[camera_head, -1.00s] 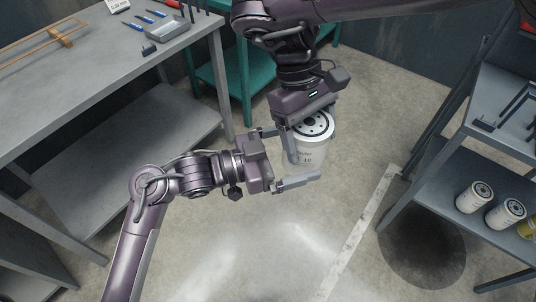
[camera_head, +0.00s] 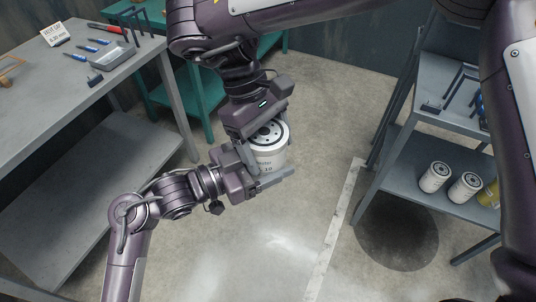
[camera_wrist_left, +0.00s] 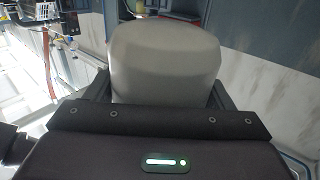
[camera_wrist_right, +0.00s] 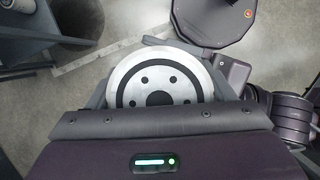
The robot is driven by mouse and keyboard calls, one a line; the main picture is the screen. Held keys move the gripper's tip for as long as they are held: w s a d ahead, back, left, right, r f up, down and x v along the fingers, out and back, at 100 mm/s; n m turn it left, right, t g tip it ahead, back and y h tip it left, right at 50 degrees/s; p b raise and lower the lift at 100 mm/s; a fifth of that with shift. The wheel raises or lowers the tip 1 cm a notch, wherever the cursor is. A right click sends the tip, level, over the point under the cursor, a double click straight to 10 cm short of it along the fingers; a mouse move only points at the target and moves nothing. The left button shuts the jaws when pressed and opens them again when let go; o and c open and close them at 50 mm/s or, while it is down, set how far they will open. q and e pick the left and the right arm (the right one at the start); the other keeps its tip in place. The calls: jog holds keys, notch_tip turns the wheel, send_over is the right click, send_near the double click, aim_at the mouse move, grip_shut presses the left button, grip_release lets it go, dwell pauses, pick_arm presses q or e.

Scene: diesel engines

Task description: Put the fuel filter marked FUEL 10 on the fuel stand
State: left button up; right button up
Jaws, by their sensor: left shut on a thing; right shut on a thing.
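A white fuel filter (camera_head: 270,157) with a black-ringed, holed top is held upright in mid-air between my two grippers. My left gripper (camera_head: 268,172) comes from the left and is shut around the lower body, which also shows pale in the left wrist view (camera_wrist_left: 165,65). I cannot make out which thing is the fuel stand.
Two more white filters (camera_head: 434,177) (camera_head: 465,187) and a yellow one (camera_head: 489,194) stand on the lower shelf (camera_head: 410,170) at right. A teal bench (camera_head: 195,95) stands behind. The floor between is clear.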

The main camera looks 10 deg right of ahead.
jog(key=o, duration=1.3)
jog(key=shift+s+a, duration=0.1)
jog(key=shift+a, duration=0.1)
